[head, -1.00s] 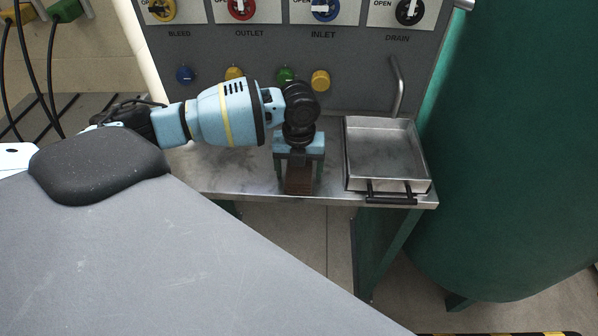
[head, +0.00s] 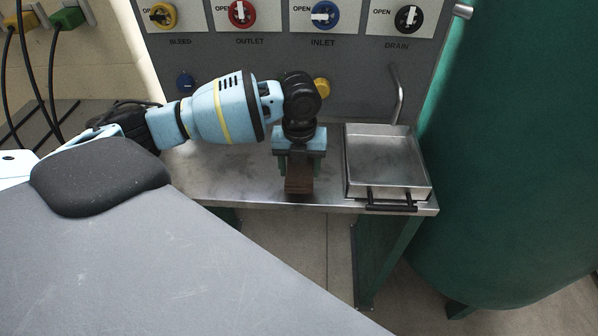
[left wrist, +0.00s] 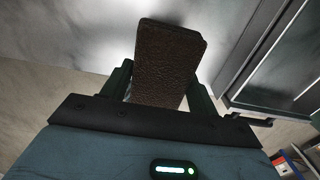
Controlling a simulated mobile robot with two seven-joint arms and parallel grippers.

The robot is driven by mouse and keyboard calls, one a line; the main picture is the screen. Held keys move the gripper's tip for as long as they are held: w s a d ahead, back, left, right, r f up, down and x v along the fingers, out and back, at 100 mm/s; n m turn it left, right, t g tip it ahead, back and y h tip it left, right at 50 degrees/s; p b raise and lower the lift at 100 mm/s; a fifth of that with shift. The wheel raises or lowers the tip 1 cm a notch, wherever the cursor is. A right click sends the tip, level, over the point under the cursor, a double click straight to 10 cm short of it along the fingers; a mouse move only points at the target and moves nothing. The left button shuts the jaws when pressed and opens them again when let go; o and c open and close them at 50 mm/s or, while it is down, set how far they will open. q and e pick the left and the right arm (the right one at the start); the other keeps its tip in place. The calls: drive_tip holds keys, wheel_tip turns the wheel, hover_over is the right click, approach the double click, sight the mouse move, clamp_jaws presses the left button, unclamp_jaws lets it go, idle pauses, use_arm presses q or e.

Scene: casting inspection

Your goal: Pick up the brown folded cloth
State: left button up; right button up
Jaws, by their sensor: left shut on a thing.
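The brown folded cloth (head: 299,183) is at the front edge of the metal bench, below my left gripper (head: 299,170). The gripper points down and is shut on the cloth, which is held between its two dark green fingers. In the left wrist view the cloth (left wrist: 168,58) stands as a thick brown block between the fingers, with its far end sticking out past them. I cannot tell for sure whether its underside is clear of the bench top. My right gripper is not in view.
A metal tray (head: 348,188) with a black handle stands on the bench (head: 225,182) close to the right of the gripper. Behind is a grey valve panel (head: 350,75) with knobs and a bent pipe. A large green tank (head: 510,170) stands at the right. The bench is clear to the left.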

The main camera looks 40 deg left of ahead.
use_arm(q)
drive_tip(key=s+d+r, duration=0.1)
drive_tip(key=s+d, duration=0.8)
drive_tip(key=s, duration=0.3)
drive_tip(key=shift+d+p, duration=0.3)
drive_tip(key=shift+d, duration=0.05)
drive_tip(key=o, duration=0.4)
drive_tip(key=shift+c, duration=1.6)
drive_tip(key=r+n, duration=0.1)
drive_tip(key=n, duration=0.9)
drive_tip(key=w+a+r+n, duration=0.1)
drive_tip(key=r+n, duration=0.1)
drive_tip(key=n, duration=0.7)
drive_tip(key=r+n, duration=0.2)
drive_tip(key=n, duration=0.8)
drive_tip(key=shift+w+a+r+n, duration=0.15)
drive_tip(key=shift+w+a+n, duration=0.15)
drive_tip(key=shift+w+a, duration=0.1)
